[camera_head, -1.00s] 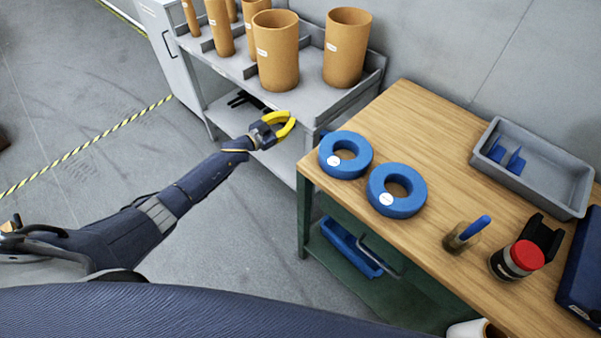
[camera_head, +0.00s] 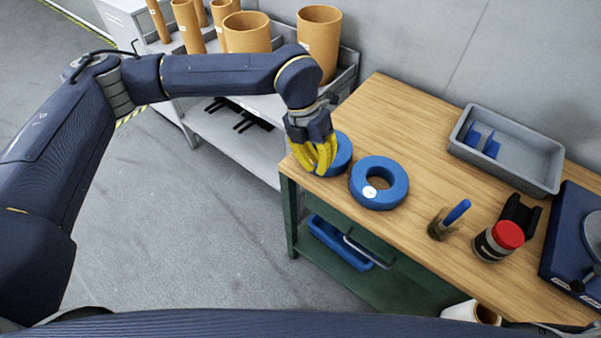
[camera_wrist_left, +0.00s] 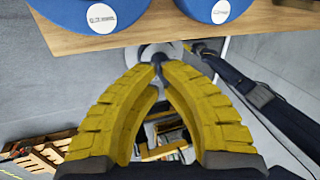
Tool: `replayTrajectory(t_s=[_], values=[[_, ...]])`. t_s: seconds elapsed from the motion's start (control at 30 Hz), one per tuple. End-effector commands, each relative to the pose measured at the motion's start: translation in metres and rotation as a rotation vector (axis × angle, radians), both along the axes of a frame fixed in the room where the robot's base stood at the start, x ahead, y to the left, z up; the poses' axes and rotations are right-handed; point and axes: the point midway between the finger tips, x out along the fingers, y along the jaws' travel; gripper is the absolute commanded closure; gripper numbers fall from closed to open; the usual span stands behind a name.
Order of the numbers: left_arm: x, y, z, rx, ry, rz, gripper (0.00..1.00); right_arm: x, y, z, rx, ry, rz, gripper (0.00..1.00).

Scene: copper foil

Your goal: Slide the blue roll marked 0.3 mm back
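Two blue rolls lie flat near the left end of the wooden table, each with a white label too small to read. The left roll (camera_head: 343,153) is partly hidden behind my left gripper (camera_head: 318,168). The right roll (camera_head: 379,183) is in full view, a little apart from it. In the left wrist view the rolls show at the top, one at left (camera_wrist_left: 85,12) and one at right (camera_wrist_left: 212,8). My left gripper's yellow fingers (camera_wrist_left: 159,58) meet at the tips with nothing between them, close to the table's edge. I cannot tell whether they touch the left roll. My right gripper is out of view.
A grey tray (camera_head: 540,178) with blue pieces stands at the back right. A small holder with a blue handle (camera_head: 457,212), a red-lidded jar (camera_head: 508,235) and a dark blue device (camera_head: 562,248) stand to the right. A grey rack with brown tubes (camera_head: 318,40) stands behind left.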

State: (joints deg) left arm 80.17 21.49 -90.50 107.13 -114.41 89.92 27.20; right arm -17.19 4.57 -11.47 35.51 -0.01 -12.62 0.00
Motion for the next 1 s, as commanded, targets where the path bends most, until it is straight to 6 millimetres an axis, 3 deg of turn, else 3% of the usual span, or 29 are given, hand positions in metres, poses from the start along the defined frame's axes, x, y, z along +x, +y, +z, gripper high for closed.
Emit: replayTrajectory(t_s=[0.2,0.47,1.0], values=[[0.004,0.039,0.002,0.19,-0.16,-0.091,1.0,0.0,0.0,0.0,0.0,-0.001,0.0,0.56],[0.006,0.051,-0.006,0.242,-0.202,-0.111,1.0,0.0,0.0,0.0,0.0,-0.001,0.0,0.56],[0.006,0.05,-0.095,0.24,-0.198,-0.109,1.0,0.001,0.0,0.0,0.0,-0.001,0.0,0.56]])
